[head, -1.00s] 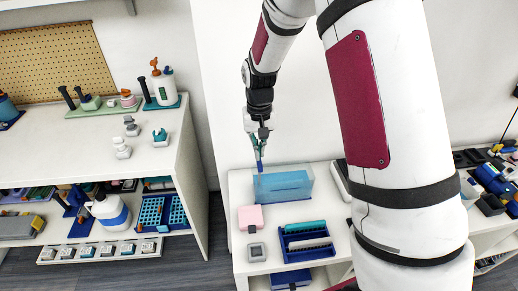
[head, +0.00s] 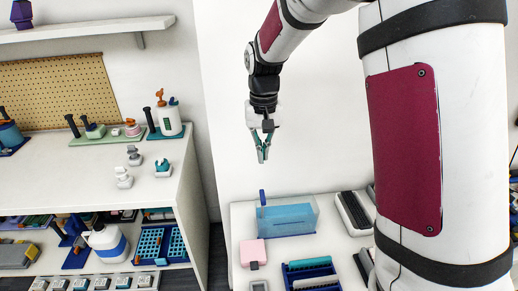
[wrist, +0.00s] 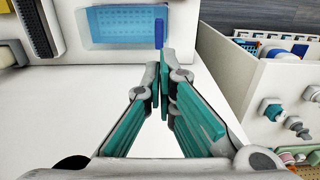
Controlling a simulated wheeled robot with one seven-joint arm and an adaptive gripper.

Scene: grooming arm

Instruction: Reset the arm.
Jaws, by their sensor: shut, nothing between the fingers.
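My gripper (head: 262,153) hangs from my arm in the upper middle of the head view, fingers pointing down. Its teal-padded fingers are closed together at the tips with nothing between them. It is in the air, above the small white table and clear of everything on it. In the wrist view, the closed fingertips (wrist: 164,68) lie in front of a blue translucent box. My arm fills the right side of the head view.
The blue translucent box (head: 288,220) stands on the white table, with a blue upright piece (head: 262,197) at its left end. A pink box (head: 252,252) and a blue rack (head: 308,282) stand in front. A white bench (head: 90,183) with bottles is at left.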

